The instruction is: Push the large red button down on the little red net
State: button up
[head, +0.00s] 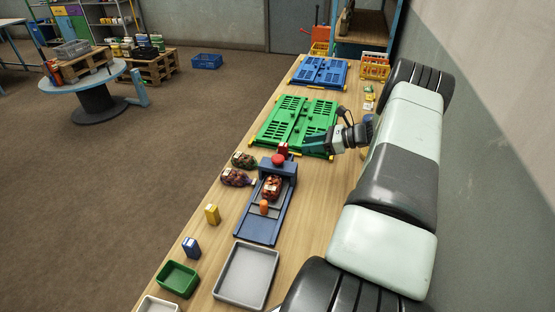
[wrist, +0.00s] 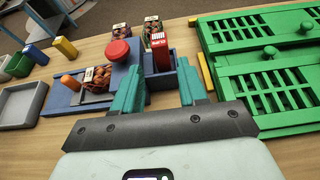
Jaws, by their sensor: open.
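The large red button (head: 278,160) sits on top of the blue housing of a bench device (head: 258,226). In the wrist view the button (wrist: 118,50) is at the upper left, beyond my left finger. The little red net (head: 271,188), with reddish-brown contents, lies on the device's bed in front of the housing; it also shows in the wrist view (wrist: 97,77). My gripper (head: 307,144) is open and empty, with teal fingers. It is to the right of the button and apart from it. In the wrist view its fingertips (wrist: 160,66) point toward the housing's side.
An orange knob (head: 263,206) stands on the device. A red box with white marks (wrist: 160,48) is behind the button. Two dark nets (head: 236,177) lie to the left. A green slatted panel (head: 296,122) lies behind. A grey tray (head: 246,276) is in front.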

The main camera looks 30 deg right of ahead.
aim_at(277, 157)
dwell(0.3)
jog(key=shift+w+a, duration=0.1)
jog(key=shift+a, duration=0.25)
jog(key=c, duration=0.4)
jog(key=a+g+h, duration=0.1)
jog(key=a+g, duration=0.1)
jog(key=a+r+g+h, duration=0.1)
jog(key=a+g, duration=0.1)
jog(key=a, duration=0.1)
jog(key=a+r+n+g, duration=0.1)
jog(key=a+g, duration=0.1)
jog(key=shift+w+a+g+h, duration=0.15)
jog(key=shift+g+h, duration=0.25)
grip_shut()
jog(key=a+r+h, duration=0.1)
jog(key=r+g+h, duration=0.1)
jog(key=r+h, duration=0.1)
jog(key=a+r+g+h, duration=0.1)
jog(key=r+h, duration=0.1)
jog(key=shift+w+a+r, duration=0.1)
jog(key=shift+w+a, duration=0.05)
jog(key=shift+a, duration=0.15)
jog(key=shift+w+a+r+h, duration=0.1)
jog(key=shift+w+r+h, duration=0.05)
jog(key=shift+r+h, duration=0.3)
jog(key=shift+w+a+f, duration=0.1)
jog(key=shift+a+f, duration=0.05)
jog(key=shift+f, duration=1.6)
jog(key=shift+w+a+f, duration=0.1)
jog(key=shift+f, duration=1.6)
